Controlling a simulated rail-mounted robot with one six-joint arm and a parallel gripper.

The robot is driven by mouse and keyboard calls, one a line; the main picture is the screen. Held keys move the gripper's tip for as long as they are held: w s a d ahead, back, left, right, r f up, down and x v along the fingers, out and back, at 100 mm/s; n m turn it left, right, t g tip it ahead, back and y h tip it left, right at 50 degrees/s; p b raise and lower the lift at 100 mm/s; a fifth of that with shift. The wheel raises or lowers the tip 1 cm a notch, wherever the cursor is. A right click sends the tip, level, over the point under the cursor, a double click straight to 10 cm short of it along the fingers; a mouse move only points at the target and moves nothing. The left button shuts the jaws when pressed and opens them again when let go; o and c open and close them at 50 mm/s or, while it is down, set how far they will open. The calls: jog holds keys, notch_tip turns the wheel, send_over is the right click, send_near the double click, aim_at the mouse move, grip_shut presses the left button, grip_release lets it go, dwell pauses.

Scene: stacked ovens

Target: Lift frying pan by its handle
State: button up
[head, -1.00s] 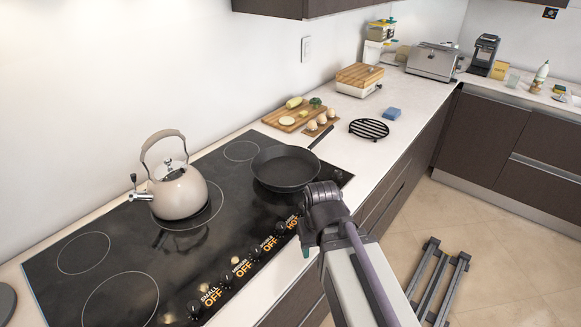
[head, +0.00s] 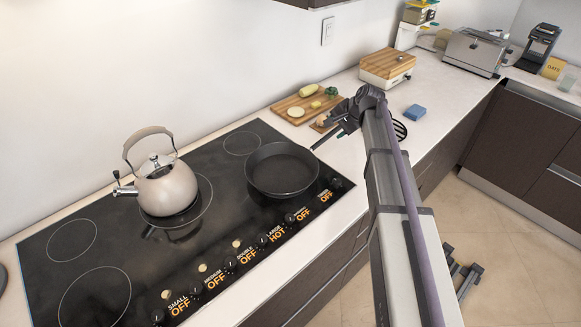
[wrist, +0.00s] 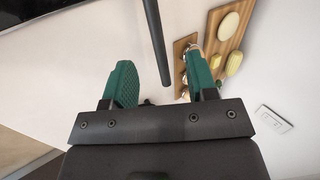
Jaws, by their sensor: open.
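The black frying pan (head: 283,172) sits on the right rear part of the cooktop, its handle pointing up and right toward my gripper. My gripper (head: 338,122) is over the counter just beyond the cooktop's right edge, at the handle's end. In the wrist view the dark handle (wrist: 154,35) comes down from the top between the two green fingertips of my open gripper (wrist: 161,72). Its end appears between them, nearer the right finger. I cannot tell whether the handle is level with the fingers or below them.
A beige kettle (head: 168,188) stands left of the pan. A cutting board (head: 283,108) with food lies behind my gripper. A round black rack (head: 400,131) is partly hidden by my arm. A blue sponge (head: 415,112) and a wood-topped box (head: 387,66) are farther right.

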aim_at(324, 139)
jog(key=b+x, duration=0.1)
jog(key=x, duration=0.1)
jog(key=b+x, duration=0.3)
jog(key=shift+w+d+f, duration=0.15)
jog(key=shift+f, duration=0.3)
jog(key=shift+r, duration=0.15)
jog(key=b+x, duration=0.2)
jog(key=x, duration=0.1)
jog(key=b+x, duration=0.2)
jog(key=shift+d, duration=0.25)
jog(key=shift+a+f, duration=0.2)
jog(key=shift+f, duration=0.1)
jog(key=shift+r, duration=0.2)
grip_shut()
